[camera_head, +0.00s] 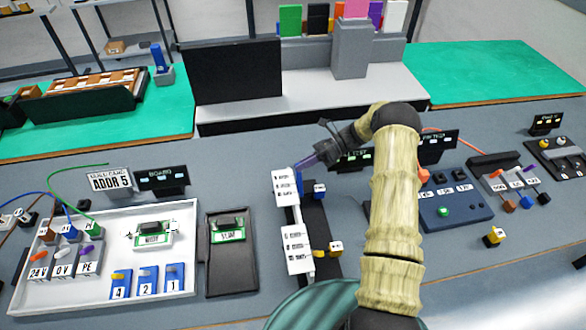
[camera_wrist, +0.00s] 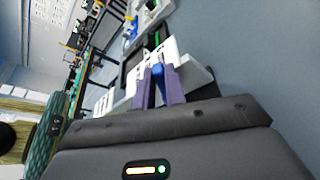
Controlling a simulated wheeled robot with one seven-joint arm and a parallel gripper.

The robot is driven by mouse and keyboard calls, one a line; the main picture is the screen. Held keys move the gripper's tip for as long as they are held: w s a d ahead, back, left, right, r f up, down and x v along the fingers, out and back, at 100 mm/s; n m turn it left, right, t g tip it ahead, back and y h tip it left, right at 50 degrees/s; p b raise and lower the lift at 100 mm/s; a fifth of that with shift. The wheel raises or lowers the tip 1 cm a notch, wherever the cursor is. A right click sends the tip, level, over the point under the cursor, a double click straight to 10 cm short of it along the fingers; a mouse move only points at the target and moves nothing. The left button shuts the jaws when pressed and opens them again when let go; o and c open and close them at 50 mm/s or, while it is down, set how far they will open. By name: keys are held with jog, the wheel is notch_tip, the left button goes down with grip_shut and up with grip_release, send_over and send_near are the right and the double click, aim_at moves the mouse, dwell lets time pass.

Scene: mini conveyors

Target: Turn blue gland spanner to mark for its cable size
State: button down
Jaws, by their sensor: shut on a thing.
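The blue gland spanner (camera_head: 299,181) stands beside the upper white marked plate (camera_head: 285,188) in the head view. My gripper (camera_head: 304,164) reaches in from the right with its purple fingers at the spanner's top. In the wrist view my gripper (camera_wrist: 158,78) is shut on the blue spanner (camera_wrist: 158,70), which shows between the two fingers. The white plate (camera_wrist: 168,48) lies just beyond it. The plate's marks are too small to read, and which one the spanner points to cannot be told. A blue-sided cube (camera_head: 319,190) sits right of the spanner.
A lower white marked plate (camera_head: 296,250) has a yellow spanner (camera_head: 319,253) and a yellow cube (camera_head: 336,247) beside it. A white tray (camera_head: 190,250) and a dark tray (camera_head: 246,275) are at left. A blue button box (camera_head: 457,210) is at right.

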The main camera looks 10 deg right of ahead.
jog(key=shift+w, duration=0.15)
dwell(0.3)
jog(key=c, duration=1.4)
grip_release()
jog(key=shift+c, duration=0.2)
